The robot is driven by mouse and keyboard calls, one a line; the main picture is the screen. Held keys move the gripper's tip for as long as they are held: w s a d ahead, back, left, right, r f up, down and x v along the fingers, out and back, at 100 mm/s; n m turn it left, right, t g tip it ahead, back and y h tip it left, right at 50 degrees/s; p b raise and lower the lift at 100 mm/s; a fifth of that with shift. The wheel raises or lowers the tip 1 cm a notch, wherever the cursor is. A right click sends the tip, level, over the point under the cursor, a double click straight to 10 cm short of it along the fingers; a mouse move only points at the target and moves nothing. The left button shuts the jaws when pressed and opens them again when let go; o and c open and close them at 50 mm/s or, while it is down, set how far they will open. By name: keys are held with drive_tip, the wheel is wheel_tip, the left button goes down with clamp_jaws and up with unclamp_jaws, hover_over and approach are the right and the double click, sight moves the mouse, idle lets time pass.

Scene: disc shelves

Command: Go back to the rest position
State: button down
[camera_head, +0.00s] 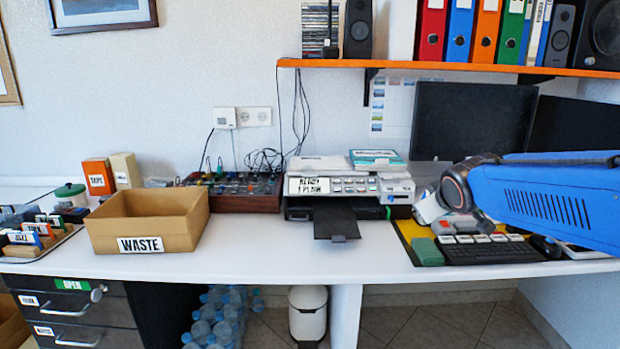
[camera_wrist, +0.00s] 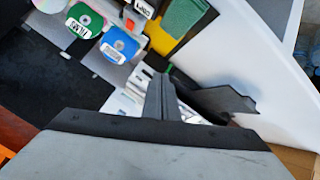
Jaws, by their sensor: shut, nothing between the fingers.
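My gripper (camera_wrist: 161,82) shows in the wrist view with its two grey fingers together and nothing between them. It points over the desk near the printer's dark tray (camera_wrist: 225,98). In the head view my blue arm comes in from the right, and the gripper itself cannot be made out clearly. A disc with a green label (camera_wrist: 84,21) and a disc with a blue label (camera_wrist: 120,44) lie beyond the fingers in the wrist view, apart from them.
The printer (camera_head: 345,190) stands mid-desk, with the tray toward the front. An open WASTE box (camera_head: 180,240) stands to its left. A keyboard (camera_head: 490,250) and green sponge (camera_head: 427,251) lie right. An orange-edged shelf (camera_head: 450,66) hangs above. The front desk (camera_head: 270,255) is clear.

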drive_tip(key=s+f+m+g, duration=0.1)
drive_tip(key=s+f, duration=0.3)
drive_tip(key=s, duration=0.6)
drive_tip(key=s+f+m+g, duration=0.2)
drive_tip(key=s+f, duration=0.3)
drive_tip(key=s, duration=0.6)
drive_tip(key=s+a+f+m+g+y, duration=0.1)
drive_tip(key=s+f, duration=0.4)
drive_tip(key=s, duration=0.5)
drive_tip(key=shift+s+m+g, duration=0.15)
drive_tip(key=shift+m+g, duration=0.45)
drive_tip(key=shift+g, duration=0.4)
